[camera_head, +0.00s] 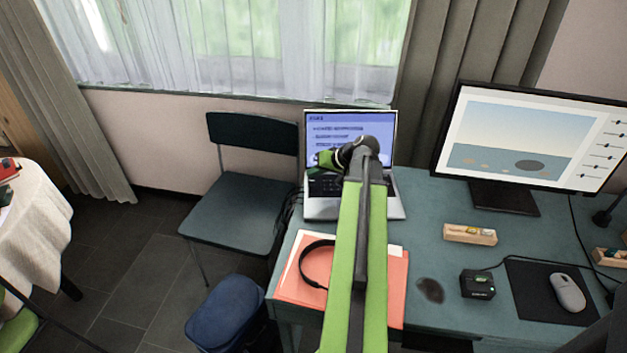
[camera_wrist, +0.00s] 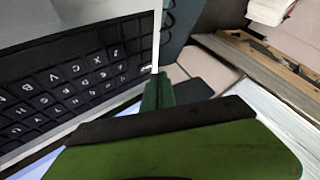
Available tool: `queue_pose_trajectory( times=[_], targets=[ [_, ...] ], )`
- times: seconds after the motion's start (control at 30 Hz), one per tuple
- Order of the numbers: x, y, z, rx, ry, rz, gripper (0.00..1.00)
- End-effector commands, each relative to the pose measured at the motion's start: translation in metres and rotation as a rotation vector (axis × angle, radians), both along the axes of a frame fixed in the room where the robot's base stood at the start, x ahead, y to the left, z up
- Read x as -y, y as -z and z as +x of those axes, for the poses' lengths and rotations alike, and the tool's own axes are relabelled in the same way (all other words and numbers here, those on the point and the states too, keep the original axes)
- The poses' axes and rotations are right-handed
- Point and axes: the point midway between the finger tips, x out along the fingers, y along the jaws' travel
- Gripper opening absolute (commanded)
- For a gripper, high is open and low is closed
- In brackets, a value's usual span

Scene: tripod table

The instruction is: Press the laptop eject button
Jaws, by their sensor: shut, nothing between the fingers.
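The laptop (camera_head: 322,208) stands open on the desk with a blue page on its screen. My arm covers the middle of it and part of its keyboard in the head view. My gripper (camera_head: 322,160) is at the laptop's left side, in front of the lower screen in that view. In the wrist view the laptop's keyboard (camera_wrist: 60,88) fills the left, and my gripper (camera_wrist: 158,90) is shut and empty beside the laptop's edge. A small pale mark shows on that edge close to the fingertips. I cannot tell whether it is the eject button, or whether the fingers touch the laptop.
A chair (camera_head: 240,215) stands left of the desk (camera_head: 440,220). Headphones (camera_head: 312,262) lie on an orange folder (camera_head: 397,285) under my arm. A monitor (camera_head: 530,140), small black box (camera_head: 477,284), wooden tray (camera_head: 470,234) and mouse (camera_head: 567,291) are to the right.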

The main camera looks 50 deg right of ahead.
Motion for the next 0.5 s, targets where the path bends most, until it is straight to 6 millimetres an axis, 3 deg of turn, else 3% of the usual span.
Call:
queue_pose_trajectory(
  times=[0.5],
  targets=[
    [-0.0001, 0.0096, -0.0017, 0.000, 0.000, 0.000, 0.00]
  ],
)
